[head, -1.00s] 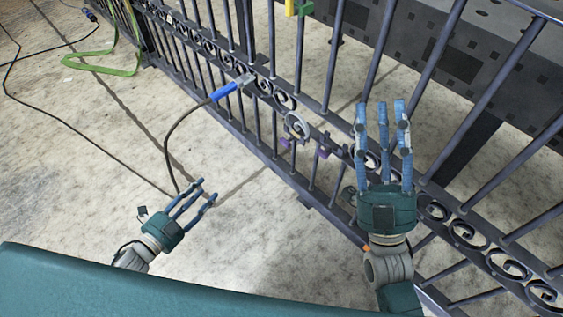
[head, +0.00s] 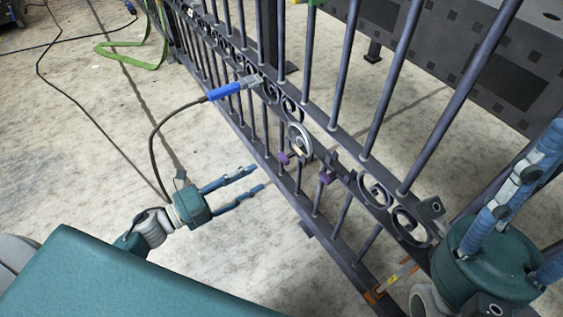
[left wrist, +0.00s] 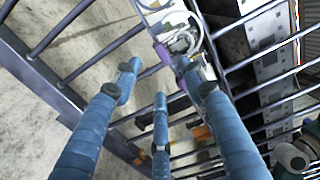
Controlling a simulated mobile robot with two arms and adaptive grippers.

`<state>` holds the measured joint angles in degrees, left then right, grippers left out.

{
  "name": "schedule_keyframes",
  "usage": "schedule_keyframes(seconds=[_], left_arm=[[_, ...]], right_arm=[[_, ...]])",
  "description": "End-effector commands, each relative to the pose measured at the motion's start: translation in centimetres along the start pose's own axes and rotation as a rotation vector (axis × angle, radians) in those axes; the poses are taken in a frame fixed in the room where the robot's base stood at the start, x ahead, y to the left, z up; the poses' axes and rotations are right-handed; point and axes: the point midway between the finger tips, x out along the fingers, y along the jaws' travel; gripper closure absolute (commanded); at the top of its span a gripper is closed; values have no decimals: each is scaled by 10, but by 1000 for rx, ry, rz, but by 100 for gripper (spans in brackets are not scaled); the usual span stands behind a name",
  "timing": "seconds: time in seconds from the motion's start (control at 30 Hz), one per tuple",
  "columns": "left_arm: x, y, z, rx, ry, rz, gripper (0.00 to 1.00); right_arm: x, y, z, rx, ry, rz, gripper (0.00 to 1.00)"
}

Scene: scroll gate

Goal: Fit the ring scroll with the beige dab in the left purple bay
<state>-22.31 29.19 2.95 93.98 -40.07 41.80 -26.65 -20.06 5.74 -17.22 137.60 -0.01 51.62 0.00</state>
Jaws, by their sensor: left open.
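A pale grey ring scroll (head: 299,138) stands at the gate's scroll rail, with a light beige-looking patch low on it. I cannot tell whether it is seated. Two purple pieces show low on the rail: the left one (head: 283,158) is beside the ring, and the right one (head: 327,177) is farther along. My left gripper (head: 252,178) is open and empty, its fingers pointing at the gate, left of the ring and apart from it. In the left wrist view the pale ring (left wrist: 184,43) shows beyond the spread fingers. My right gripper (head: 530,190) is open, partly cut off at the right edge.
The barred gate (head: 345,75) runs diagonally across, with other fixed scrolls (head: 375,190) in its rail. A green strap (head: 125,48) lies on the floor.

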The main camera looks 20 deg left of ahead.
Motion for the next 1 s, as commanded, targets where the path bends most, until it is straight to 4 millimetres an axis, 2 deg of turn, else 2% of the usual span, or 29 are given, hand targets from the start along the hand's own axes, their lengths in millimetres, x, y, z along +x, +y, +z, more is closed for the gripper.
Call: schedule_keyframes(seconds=[0.2, 0.4, 0.6, 0.87, 1.0], left_arm=[[44, 1, 0, 2, 2, -5, 58], [75, 1, 0, -1, 0, -3, 58], [88, 0, 0, -2, -1, -1, 58], [89, 0, 0, -2, -1, 0, 58], [89, 0, 0, -2, -1, 0, 84]], right_arm=[[-12, 0, 3, 0, 0, -1, 58], [-11, 0, 4, -2, 14, -7, 58], [-8, -1, 5, -3, 24, -13, 58], [-8, -1, 5, -3, 23, -13, 58], [-8, -1, 4, -3, 24, -13, 58]])
